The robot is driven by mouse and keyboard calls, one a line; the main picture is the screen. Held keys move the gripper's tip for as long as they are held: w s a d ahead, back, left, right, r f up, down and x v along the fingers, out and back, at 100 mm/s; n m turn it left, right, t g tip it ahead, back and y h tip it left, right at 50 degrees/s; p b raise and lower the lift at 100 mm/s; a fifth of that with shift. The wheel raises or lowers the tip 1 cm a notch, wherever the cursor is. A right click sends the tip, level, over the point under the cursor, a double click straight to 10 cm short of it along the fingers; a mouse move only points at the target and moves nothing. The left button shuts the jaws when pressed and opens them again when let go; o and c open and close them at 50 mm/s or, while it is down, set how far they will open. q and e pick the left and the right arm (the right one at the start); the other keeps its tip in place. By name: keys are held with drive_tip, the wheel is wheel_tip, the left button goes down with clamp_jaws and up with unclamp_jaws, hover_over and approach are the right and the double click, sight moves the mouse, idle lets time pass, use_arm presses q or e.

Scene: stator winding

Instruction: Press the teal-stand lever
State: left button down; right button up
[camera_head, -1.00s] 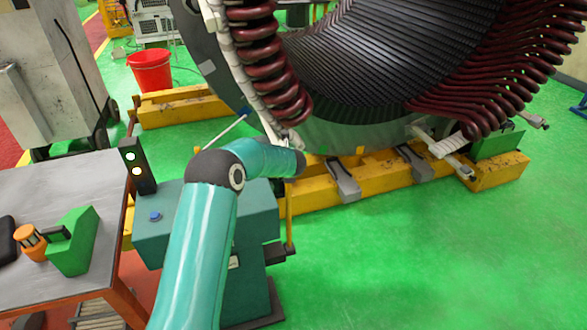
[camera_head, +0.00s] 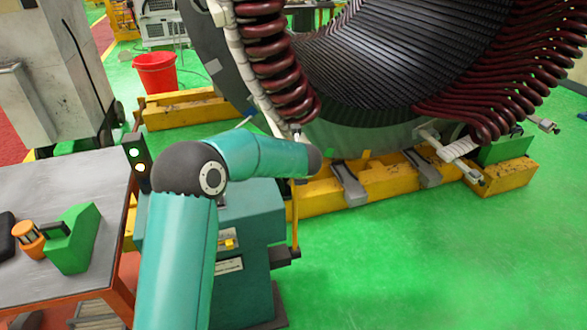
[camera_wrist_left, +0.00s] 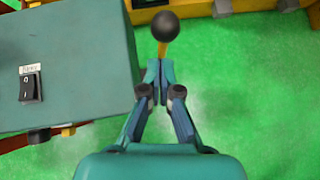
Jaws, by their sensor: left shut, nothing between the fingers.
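The teal stand (camera_head: 250,255) stands left of centre, partly hidden by my left arm. A thin yellow lever rod (camera_head: 295,222) rises at its right side from a dark block; its upper end is hidden behind my arm. In the left wrist view the stand's teal top (camera_wrist_left: 70,60) is at the left, and the lever's black ball knob (camera_wrist_left: 166,27) is at top centre. My left gripper (camera_wrist_left: 159,72) is shut and empty, its tips just below the knob in the picture, by the lever. I cannot tell whether they touch. My right gripper is out of view.
A black rocker switch (camera_wrist_left: 30,88) is on the stand. A grey table (camera_head: 45,190) with a green block (camera_head: 75,240) stands at the left. The large stator (camera_head: 370,70) rests on yellow beams (camera_head: 390,182) behind. Green floor (camera_head: 440,265) is clear at the right.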

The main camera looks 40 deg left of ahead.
use_arm(q)
drive_tip(key=v, duration=0.5)
drive_tip(key=shift+w+a+r, duration=0.25)
drive_tip(key=shift+a+r, duration=0.1)
drive_tip(key=s+d+f+n+g+h, duration=0.1)
drive_tip(key=s+d+f+g+h, duration=0.1)
drive_tip(key=s+d+f, duration=0.55)
drive_tip(key=s+d+f+n+g+h, duration=0.1)
drive_tip(key=s+d+f+g+h, duration=0.2)
drive_tip(key=f, duration=0.7)
drive_tip(key=s+d+f+n+g+h, duration=0.1)
drive_tip(key=s+d+f, duration=0.45)
drive_tip(key=f, duration=0.35)
drive_tip(key=s+d+f+n+h, duration=0.2)
drive_tip(key=s+d+n, duration=0.5)
drive_tip(key=n, duration=0.6)
drive_tip(key=s+d+f+n+h, duration=0.2)
drive_tip(key=s+d+f+n, duration=0.2)
drive_tip(key=n, duration=0.9)
drive_tip(key=s+d, duration=0.3)
drive_tip(key=shift+f+h, duration=0.3)
